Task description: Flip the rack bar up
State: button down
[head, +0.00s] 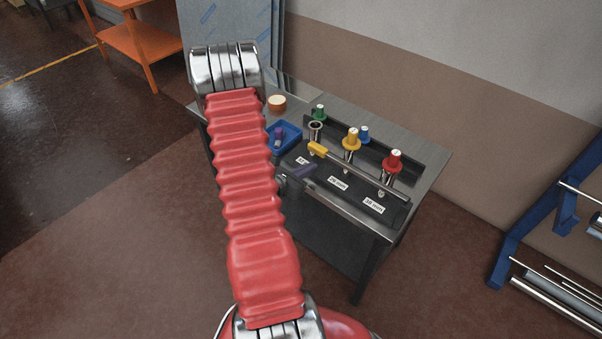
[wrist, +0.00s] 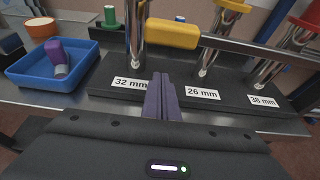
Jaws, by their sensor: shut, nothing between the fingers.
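The rack bar (head: 352,172) is a thin metal rod with a yellow grip (head: 317,149) at its left end. It lies low across the front of the posts on the dark rack (head: 400,212). In the wrist view the yellow grip (wrist: 172,33) is just beyond and above my fingertips, and the bar (wrist: 262,49) runs right from it. My gripper (wrist: 161,80) is shut and empty, with its dark purple fingers pointing at the rack near the 32 mm label (wrist: 130,84). It appears apart from the grip.
The posts carry yellow (head: 352,138), red (head: 393,160) and other coloured caps; the left one looks open. A blue tray (head: 290,133) with a purple-handled item (wrist: 57,55) stands left. A blue rack of rods (head: 530,215) stands at right. Floor before the table is clear.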

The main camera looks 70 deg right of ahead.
jog(key=shift+w+a+r, duration=0.1)
jog(key=shift+r, duration=1.9)
